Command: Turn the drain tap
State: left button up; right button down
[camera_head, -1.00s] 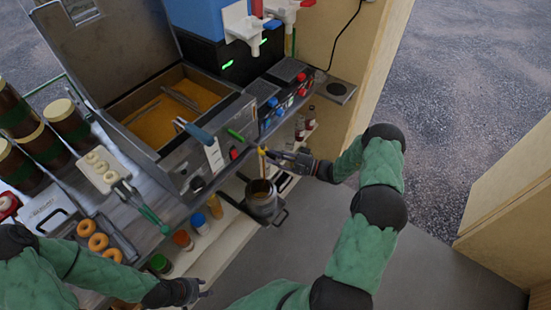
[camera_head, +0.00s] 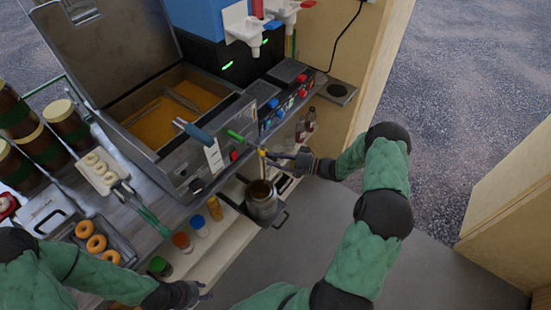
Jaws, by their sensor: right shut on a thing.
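The fryer (camera_head: 200,160) holds golden oil, and its lid is raised. The drain tap (camera_head: 238,137) shows as a green-handled lever low on the fryer's front. A thin yellow streak, which looks like oil, hangs below the tap over a metal pot (camera_head: 264,207). My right gripper (camera_head: 270,156) is at the tap, its fingers shut on it; the exact contact is small and partly hidden. My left gripper (camera_head: 206,290) is low in the view, away from the fryer, with its fingers apart and nothing visible between them.
Donuts on a tray (camera_head: 122,240), brown jars (camera_head: 70,122) and a tong-like tool (camera_head: 148,218) lie on the counter to the left. Small bottles (camera_head: 198,225) stand on the shelf below. A wooden wall (camera_head: 375,60) is right of the fryer. The floor at front right is clear.

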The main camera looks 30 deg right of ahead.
jog(key=c, duration=1.1)
grip_release()
jog(key=shift+w+d+r, duration=0.1)
jog(key=shift+w+r, duration=0.05)
jog(key=shift+r, duration=0.3)
jog(key=shift+f, duration=0.2)
jog(key=v, duration=1.2)
